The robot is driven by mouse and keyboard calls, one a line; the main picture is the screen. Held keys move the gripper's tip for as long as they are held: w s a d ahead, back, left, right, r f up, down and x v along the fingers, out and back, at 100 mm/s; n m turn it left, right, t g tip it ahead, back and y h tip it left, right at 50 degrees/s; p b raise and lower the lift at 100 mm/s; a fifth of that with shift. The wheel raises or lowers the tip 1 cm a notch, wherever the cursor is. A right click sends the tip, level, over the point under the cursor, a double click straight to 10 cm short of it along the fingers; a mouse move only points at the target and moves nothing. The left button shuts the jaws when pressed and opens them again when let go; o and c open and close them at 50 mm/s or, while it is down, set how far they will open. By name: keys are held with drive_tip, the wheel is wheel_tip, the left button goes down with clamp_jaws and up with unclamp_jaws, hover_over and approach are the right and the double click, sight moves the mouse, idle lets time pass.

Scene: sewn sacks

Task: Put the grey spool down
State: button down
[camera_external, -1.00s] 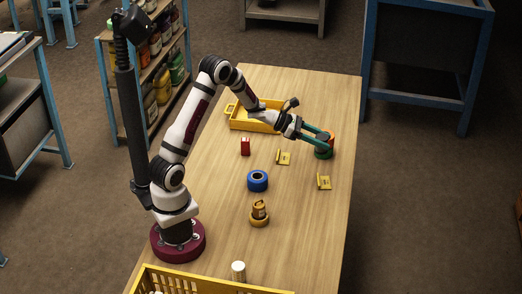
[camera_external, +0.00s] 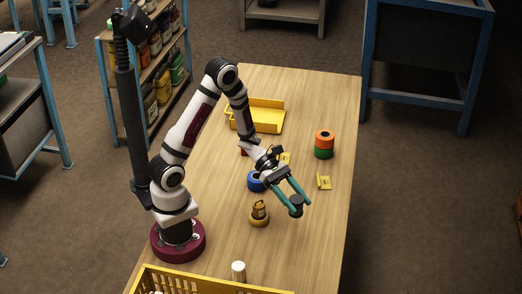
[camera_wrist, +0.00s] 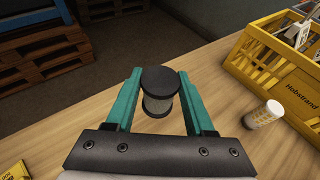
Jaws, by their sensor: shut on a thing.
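My gripper (camera_external: 299,204) with its teal fingers is shut on the grey spool (camera_external: 296,208), over the right part of the table. In the wrist view the spool (camera_wrist: 158,105) stands between the fingers, with dark end discs and a paler grey middle. I cannot tell whether its lower end touches the table. An orange spool (camera_external: 325,136) sits on a green spool (camera_external: 323,153) farther back on the right. A blue spool (camera_external: 256,182) lies to the left of my gripper, partly hidden by the arm.
A gold-brown ringed piece (camera_external: 259,215) stands left of the grey spool. A small yellow stand (camera_external: 324,182) is behind it to the right. A yellow tray (camera_external: 268,127) is at the back. A white cylinder (camera_external: 238,270) and yellow crate (camera_external: 205,284) are in front. Front-right table is clear.

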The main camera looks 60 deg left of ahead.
drive_tip(key=w+a+f, duration=0.3)
drive_tip(key=w+a, duration=0.1)
drive_tip(key=w+a+f, duration=0.4)
drive_tip(key=shift+f, duration=0.15)
wheel_tip(320, 180, down, 4)
drive_tip(key=shift+w+a+f, duration=0.1)
drive_tip(key=shift+a, duration=0.05)
drive_tip(key=shift+f, duration=0.1)
drive_tip(key=shift+c, duration=1.3)
unclamp_jaws()
